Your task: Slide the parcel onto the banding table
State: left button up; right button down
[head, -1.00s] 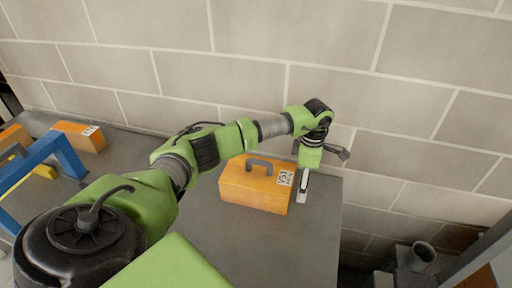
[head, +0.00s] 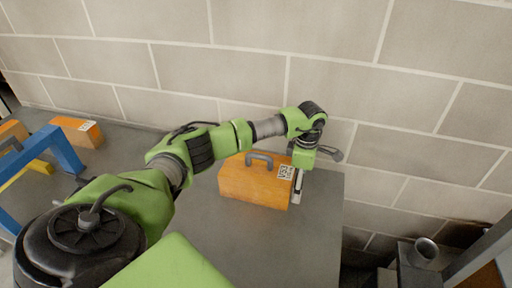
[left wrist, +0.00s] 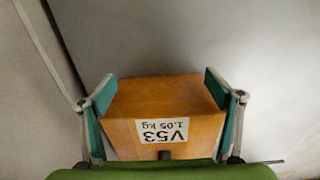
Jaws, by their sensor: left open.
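The parcel (head: 252,186) is an orange box with a grey handle on top and a white label at its right end. It lies upright on the grey table (head: 250,240), near the table's right end. In the left wrist view the parcel (left wrist: 165,105) shows its label, "V53 1.05 kg". My left gripper (head: 297,186) is at the parcel's right end. In the left wrist view its two fingers are spread, one on each side of the parcel; I cannot tell whether they touch it. My right gripper is not in view.
A block wall (head: 230,70) runs behind the table. A blue frame (head: 40,160) stands at the left, with other orange boxes (head: 78,131) near it. Past the table's right edge is a drop, with a grey cylindrical fitting (head: 425,250). The table in front of the parcel is clear.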

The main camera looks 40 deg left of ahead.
aim_at(247, 171)
pick_arm(q)
jog(key=shift+s+a, duration=0.3)
jog(key=shift+a, duration=0.35)
jog(key=shift+s+a, duration=0.35)
jog(key=shift+a, duration=0.3)
jog(key=shift+s+a, duration=0.3)
jog(key=shift+a, duration=0.35)
jog(key=shift+s+a, duration=0.45)
jog(key=shift+a, duration=0.45)
jog(key=shift+s+a, duration=0.4)
jog(key=shift+a, duration=0.45)
jog(key=shift+s+a, duration=0.45)
jog(key=shift+a, duration=0.45)
jog(key=shift+s+a, duration=0.55)
jog(key=shift+a, duration=0.65)
jog(key=shift+s+a, duration=0.6)
jog(key=shift+a, duration=0.55)
jog(key=shift+s+a, duration=0.55)
jog(key=shift+a, duration=0.65)
jog(key=shift+s+a+b, duration=0.2)
jog(key=shift+s+a, duration=0.1)
jog(key=shift+a, duration=0.3)
jog(key=shift+s+a+b, duration=0.15)
jog(key=shift+s+a, duration=0.15)
jog(key=shift+a, duration=0.25)
jog(key=shift+w+d, duration=0.1)
jog(key=shift+d, duration=0.05)
